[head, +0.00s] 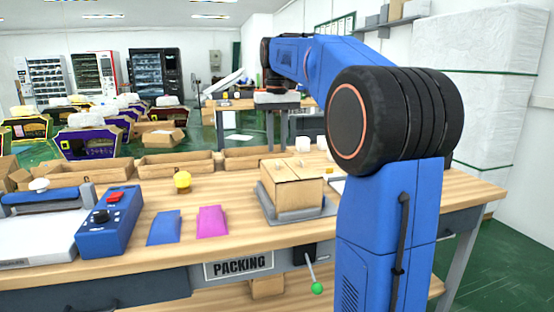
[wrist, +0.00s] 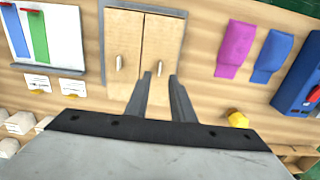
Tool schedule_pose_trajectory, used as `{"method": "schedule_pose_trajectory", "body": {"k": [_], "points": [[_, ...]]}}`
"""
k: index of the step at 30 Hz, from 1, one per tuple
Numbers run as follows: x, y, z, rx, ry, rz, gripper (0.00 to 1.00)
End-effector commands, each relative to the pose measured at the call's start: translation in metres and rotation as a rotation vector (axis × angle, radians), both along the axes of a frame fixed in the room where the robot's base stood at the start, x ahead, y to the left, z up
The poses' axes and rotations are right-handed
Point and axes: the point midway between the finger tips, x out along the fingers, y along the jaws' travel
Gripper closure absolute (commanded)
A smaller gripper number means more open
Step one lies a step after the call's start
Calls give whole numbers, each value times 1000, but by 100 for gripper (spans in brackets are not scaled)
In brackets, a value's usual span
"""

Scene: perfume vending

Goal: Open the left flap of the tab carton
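The tab carton (head: 291,187) is a tan box with a closed two-flap top, each flap bearing a small pale tab. In the wrist view the carton (wrist: 143,38) shows from above with the seam between its flaps. One tab (wrist: 120,62) is left of the seam. The other tab (wrist: 159,67) is right of it, on the flap nearer the pink piece, which is the left flap in the head view. My gripper (wrist: 160,76) is open, its two fingertips apart near that second tab. I cannot tell its height above the flap. The fingers are not clear in the head view.
The carton sits on a grey base (head: 270,214) on the wooden packing table. A pink piece (head: 212,221), a blue piece (head: 164,228), a yellow knobbed object (head: 183,181) and a blue control box (head: 109,222) lie to its left. Open trays (head: 176,165) line the back.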

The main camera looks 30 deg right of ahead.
Motion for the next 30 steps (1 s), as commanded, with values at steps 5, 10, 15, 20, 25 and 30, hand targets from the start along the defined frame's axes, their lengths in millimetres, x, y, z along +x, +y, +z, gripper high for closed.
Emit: {"method": "schedule_pose_trajectory", "body": {"k": [5, 10, 15, 20, 25, 30], "points": [[-1, 0, -30, 1, 2, 0, 78], [0, 0, -48, 1, 2, 0, 78], [0, 0, -56, 0, 0, 0, 78], [0, 0, -57, 0, 0, 0, 78], [0, 0, -57, 0, 0, 0, 90], [0, 0, -57, 0, 0, 0, 100]]}}
